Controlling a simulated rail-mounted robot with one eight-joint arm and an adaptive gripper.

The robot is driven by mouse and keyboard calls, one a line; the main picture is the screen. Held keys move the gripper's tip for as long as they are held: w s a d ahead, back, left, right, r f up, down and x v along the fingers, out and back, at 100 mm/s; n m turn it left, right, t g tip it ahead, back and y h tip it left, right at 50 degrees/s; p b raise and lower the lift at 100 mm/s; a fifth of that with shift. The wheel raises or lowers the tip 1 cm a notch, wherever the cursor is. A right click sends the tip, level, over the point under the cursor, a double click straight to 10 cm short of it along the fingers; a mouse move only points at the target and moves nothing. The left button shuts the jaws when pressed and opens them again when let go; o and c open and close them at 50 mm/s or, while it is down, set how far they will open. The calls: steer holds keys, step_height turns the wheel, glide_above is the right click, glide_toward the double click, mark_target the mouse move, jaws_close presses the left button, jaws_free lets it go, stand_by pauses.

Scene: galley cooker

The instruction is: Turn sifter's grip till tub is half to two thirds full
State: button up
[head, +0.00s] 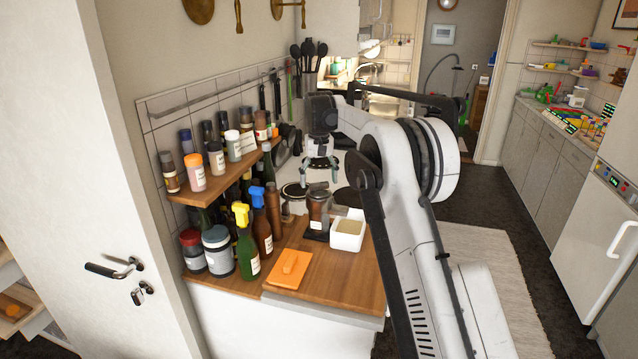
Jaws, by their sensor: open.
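A brown, jar-like device (317,213), which looks like the sifter, stands upright on a dark base on the wooden counter. A dark piece on its top, perhaps the grip, is too small to make out. The white square tub (346,243) stands just right of it, touching or nearly so. The tub shows a pale beige inside; I cannot tell its fill level. My gripper (321,178) points down with its fingers apart and empty, above and behind the sifter, over the cooker area. No contact with the sifter shows.
An orange flat object (290,267) lies at the front. The wooden counter (340,285) is clear at front right. My arm hides part of the cooker.

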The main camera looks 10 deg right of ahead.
mark_target(319, 183)
step_height(319, 183, up, 11)
stand_by(0.4)
steer(key=shift+f, duration=0.1)
stand_by(2.3)
steer(key=s+r+t+b, duration=0.2)
steer(key=s+r, duration=0.1)
steer(key=s, duration=1)
steer(key=s+r+t+b, duration=0.2)
steer(key=s+r, duration=0.1)
steer(key=s, duration=0.9)
steer(key=s+f+t+b, duration=0.1)
steer(key=s+f, duration=0.8)
steer(key=s, duration=0.5)
steer(key=s+f+t+b, duration=0.2)
steer(key=s+f, duration=0.8)
steer(key=s, duration=0.4)
